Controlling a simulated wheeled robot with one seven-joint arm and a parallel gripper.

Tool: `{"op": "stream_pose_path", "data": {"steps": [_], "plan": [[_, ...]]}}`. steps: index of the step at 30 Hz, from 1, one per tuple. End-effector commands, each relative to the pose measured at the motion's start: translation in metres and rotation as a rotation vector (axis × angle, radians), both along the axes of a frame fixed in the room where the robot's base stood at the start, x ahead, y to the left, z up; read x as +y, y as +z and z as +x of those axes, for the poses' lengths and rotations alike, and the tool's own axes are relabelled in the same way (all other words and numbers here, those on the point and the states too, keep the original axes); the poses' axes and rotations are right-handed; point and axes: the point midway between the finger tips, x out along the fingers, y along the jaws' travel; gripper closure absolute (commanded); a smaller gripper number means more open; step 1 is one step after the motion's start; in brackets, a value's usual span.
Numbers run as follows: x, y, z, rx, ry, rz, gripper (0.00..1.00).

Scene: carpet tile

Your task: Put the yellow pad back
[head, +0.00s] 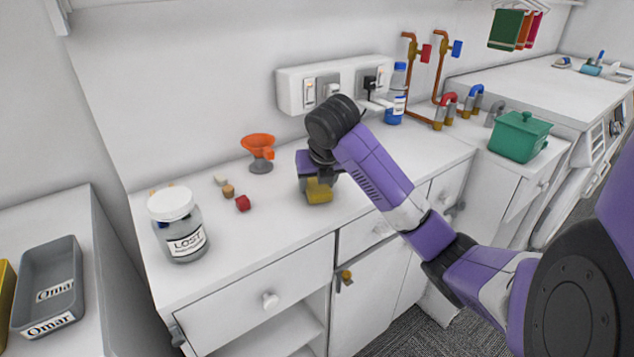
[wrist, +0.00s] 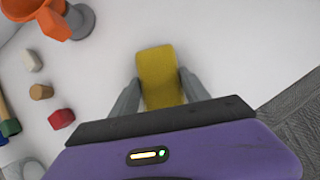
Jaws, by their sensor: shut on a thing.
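The yellow pad (head: 319,190) is between the fingers of my gripper (head: 311,184), just at or above the white counter top; I cannot tell whether it touches the counter. In the wrist view the yellow pad (wrist: 160,77) stands out beyond the two grey fingers of my gripper (wrist: 158,92), one finger on each side of it. The gripper is shut on the pad. The pad's lower end is hidden behind the gripper body in the wrist view.
Left of the gripper are an orange funnel (head: 259,146) on a grey stand, a red piece (head: 243,203), a brown piece (head: 228,191) and a jar labelled LOST (head: 180,225). A grey tray labelled Omar (head: 50,285) is far left. A green pot (head: 520,136) and blue bottle (head: 396,95) are right.

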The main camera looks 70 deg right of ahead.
Motion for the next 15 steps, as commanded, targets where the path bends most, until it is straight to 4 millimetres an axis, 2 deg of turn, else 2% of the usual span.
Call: {"op": "stream_pose_path", "data": {"steps": [1, 4, 15], "plan": [[0.0000, -0.0013, 0.0001, 0.000, 0.000, 0.000, 0.42], [0.0001, -0.0008, 0.0001, 0.000, 0.000, 0.000, 0.24], [0.0000, 0.0026, 0.0001, 0.000, 0.000, 0.000, 0.24]]}}
